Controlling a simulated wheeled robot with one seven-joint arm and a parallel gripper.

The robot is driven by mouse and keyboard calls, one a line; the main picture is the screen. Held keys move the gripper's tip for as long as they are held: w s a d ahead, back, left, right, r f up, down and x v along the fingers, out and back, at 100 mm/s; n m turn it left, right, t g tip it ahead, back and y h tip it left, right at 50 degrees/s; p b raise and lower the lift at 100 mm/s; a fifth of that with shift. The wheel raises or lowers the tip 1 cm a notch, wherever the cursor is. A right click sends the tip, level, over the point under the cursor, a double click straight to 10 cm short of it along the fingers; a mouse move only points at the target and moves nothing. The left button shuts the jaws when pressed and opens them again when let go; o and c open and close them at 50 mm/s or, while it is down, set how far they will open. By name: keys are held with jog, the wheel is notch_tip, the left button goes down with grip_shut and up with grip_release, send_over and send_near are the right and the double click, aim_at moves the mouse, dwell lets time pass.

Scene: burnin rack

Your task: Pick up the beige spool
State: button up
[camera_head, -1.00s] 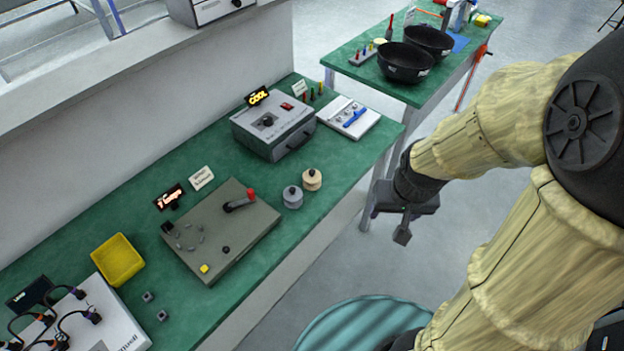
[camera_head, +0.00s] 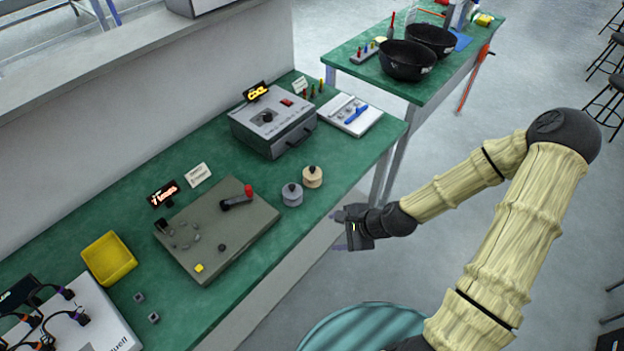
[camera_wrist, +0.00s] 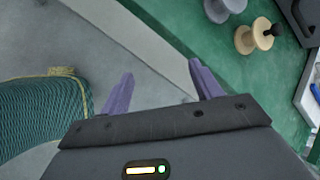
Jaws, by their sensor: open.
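The beige spool (camera_head: 312,177) stands upright on the green bench near its front edge. In the wrist view the beige spool (camera_wrist: 257,36) shows at the upper right, with a dark knob on it. A grey spool (camera_head: 292,194) stands just left of it; it also shows in the wrist view (camera_wrist: 222,8), cut by the top edge. My gripper (camera_head: 345,232) is off the bench's front edge, to the right of and nearer than the spools. In the wrist view its two purple fingers (camera_wrist: 160,88) are spread apart with nothing between them.
A grey control panel (camera_head: 240,245) with a red-tipped lever lies left of the spools. A grey box (camera_head: 272,128) stands behind them. A white tray (camera_head: 352,116) lies at the bench's right end. A teal ribbed round object (camera_head: 370,330) is below my arm.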

jog(key=w+a+m+t+y+b, duration=0.1)
jog(key=w+m+t+y, duration=0.15)
jog(key=w+m, duration=0.35)
jog(key=m+t+b, duration=0.1)
jog(key=m+t, duration=0.4)
jog(key=m, duration=0.2)
send_near(317, 179)
jog(key=s+d+r, duration=0.1)
jog(key=s+r, duration=0.1)
jog(key=shift+w+d+g+h, duration=0.1)
jog(key=shift+w+g+h, duration=0.15)
jog(key=shift+h, duration=0.2)
jog(key=p+x, duration=0.1)
jog(key=x, duration=1.1)
jog(key=shift+f, duration=0.15)
jog(key=shift+p+x, duration=0.75)
jog(key=shift+x, duration=1.85)
jog(key=shift+w, duration=0.1)
